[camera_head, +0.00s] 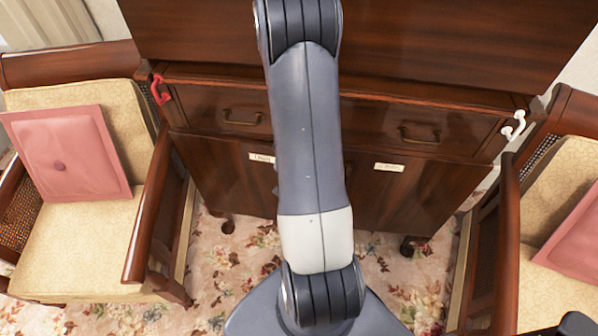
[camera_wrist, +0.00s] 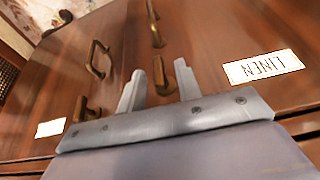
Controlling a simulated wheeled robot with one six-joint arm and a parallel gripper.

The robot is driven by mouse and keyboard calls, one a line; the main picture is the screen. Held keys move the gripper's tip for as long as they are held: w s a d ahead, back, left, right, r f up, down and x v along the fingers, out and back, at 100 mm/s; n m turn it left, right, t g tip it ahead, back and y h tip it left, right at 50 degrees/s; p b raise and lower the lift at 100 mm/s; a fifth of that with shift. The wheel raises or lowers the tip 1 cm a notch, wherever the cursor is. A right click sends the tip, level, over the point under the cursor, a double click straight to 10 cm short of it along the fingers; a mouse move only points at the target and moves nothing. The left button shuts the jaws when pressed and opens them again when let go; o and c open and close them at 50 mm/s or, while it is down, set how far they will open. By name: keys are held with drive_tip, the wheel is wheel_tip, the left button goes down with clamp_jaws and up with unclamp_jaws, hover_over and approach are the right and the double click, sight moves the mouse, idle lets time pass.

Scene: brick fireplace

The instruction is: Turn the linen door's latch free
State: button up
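The linen door (camera_wrist: 225,30) is brown wood with a white LINEN label (camera_wrist: 262,67) in the wrist view. Its small brass latch (camera_wrist: 160,74) shows between the two fingers of my gripper (camera_wrist: 158,68), nearer the right finger. The gripper is open, its fingers apart on either side of the latch; I cannot tell whether either touches it. A brass pull handle (camera_wrist: 154,24) is on the same door beyond the latch. In the head view my arm hides the gripper and the latches.
The neighbouring door has a brass latch (camera_wrist: 84,110), a handle (camera_wrist: 97,60) and a white label (camera_wrist: 50,128). Drawers with brass pulls (camera_head: 419,134) lie above the doors. Armchairs with pink cushions (camera_head: 67,153) stand at both sides. Red (camera_head: 160,89) and white (camera_head: 513,125) hooks are at the cabinet's corners.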

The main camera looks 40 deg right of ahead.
drive_tip(key=shift+c, duration=0.4)
clamp_jaws()
